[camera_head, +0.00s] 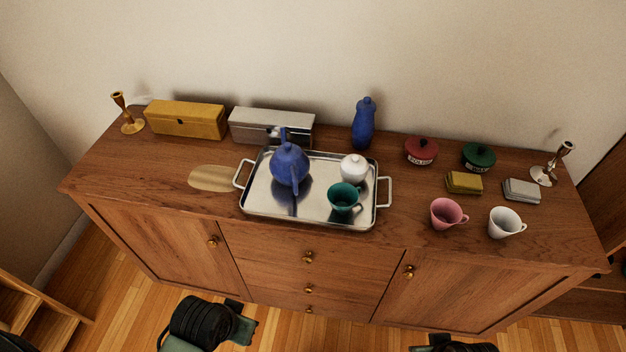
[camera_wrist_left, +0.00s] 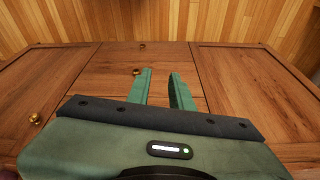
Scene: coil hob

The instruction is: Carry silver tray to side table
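The silver tray (camera_head: 262,211) lies flat on the wooden sideboard, with a white handle at each end. On it stand a blue teapot (camera_head: 290,166), a white lidded pot (camera_head: 353,169) and a teal cup (camera_head: 343,197). My left gripper (camera_wrist_left: 161,78) is open and empty in the left wrist view, in front of the sideboard's drawers. In the head view it is low at the bottom, apart from the tray. Of my right arm only a dark part shows at the bottom edge; its fingers are hidden. I cannot identify a side table.
On the sideboard (camera_head: 150,168), a gold box (camera_head: 185,120), silver box (camera_head: 270,128) and blue bottle (camera_head: 363,125) stand behind the tray. A pink cup (camera_head: 447,213) and white cup (camera_head: 505,222) are to its right. A wooden piece of furniture (camera_head: 40,305) shows at lower left.

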